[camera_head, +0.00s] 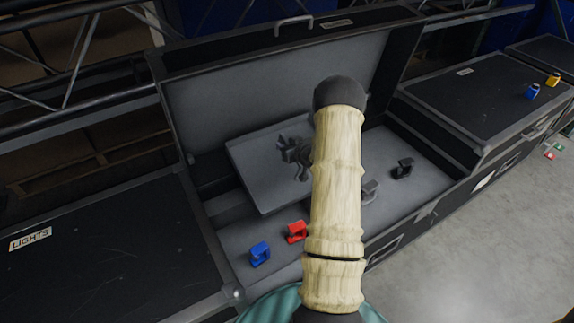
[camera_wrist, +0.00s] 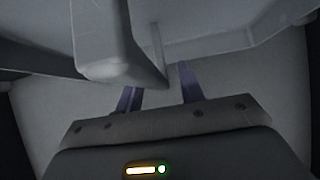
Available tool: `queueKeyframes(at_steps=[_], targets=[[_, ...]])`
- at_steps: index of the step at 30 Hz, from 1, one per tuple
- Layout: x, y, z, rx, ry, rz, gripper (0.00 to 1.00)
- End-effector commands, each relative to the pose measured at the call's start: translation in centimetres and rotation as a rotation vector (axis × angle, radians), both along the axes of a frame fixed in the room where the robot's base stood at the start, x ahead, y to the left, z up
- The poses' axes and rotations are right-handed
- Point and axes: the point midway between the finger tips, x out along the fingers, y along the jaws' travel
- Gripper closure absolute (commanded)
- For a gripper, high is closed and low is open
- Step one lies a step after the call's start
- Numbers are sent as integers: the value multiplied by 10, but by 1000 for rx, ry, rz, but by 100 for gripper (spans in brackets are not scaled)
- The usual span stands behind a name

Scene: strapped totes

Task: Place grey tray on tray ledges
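The grey tray (camera_head: 262,180) is a flat shape inside the open black case, tilted, with its right side hidden behind my arm. My gripper (camera_head: 300,160) is dark and sits at the tray's middle. In the wrist view, its two purple fingers (camera_wrist: 160,88) stand apart beside grey tray parts (camera_wrist: 105,45). A thick grey block covers the left fingertip. I cannot tell whether the fingers press on the tray. The case's tray ledges are not clear to see.
A blue clamp (camera_head: 260,253), a red clamp (camera_head: 297,231), a grey clamp (camera_head: 370,190) and a black clamp (camera_head: 403,168) lie in the case. The raised lid (camera_head: 240,95) stands behind. Closed cases flank it, one marked LIGHTS (camera_head: 90,240).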

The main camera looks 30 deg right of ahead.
Motion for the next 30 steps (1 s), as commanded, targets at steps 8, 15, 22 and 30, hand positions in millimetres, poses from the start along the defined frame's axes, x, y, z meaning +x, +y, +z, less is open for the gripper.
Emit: queueKeyframes(at_steps=[8,15,22,30], targets=[[2,0,0,1,0,0,62],[2,0,0,0,0,0,62],[2,0,0,0,0,0,99],[2,0,0,0,0,1,100]])
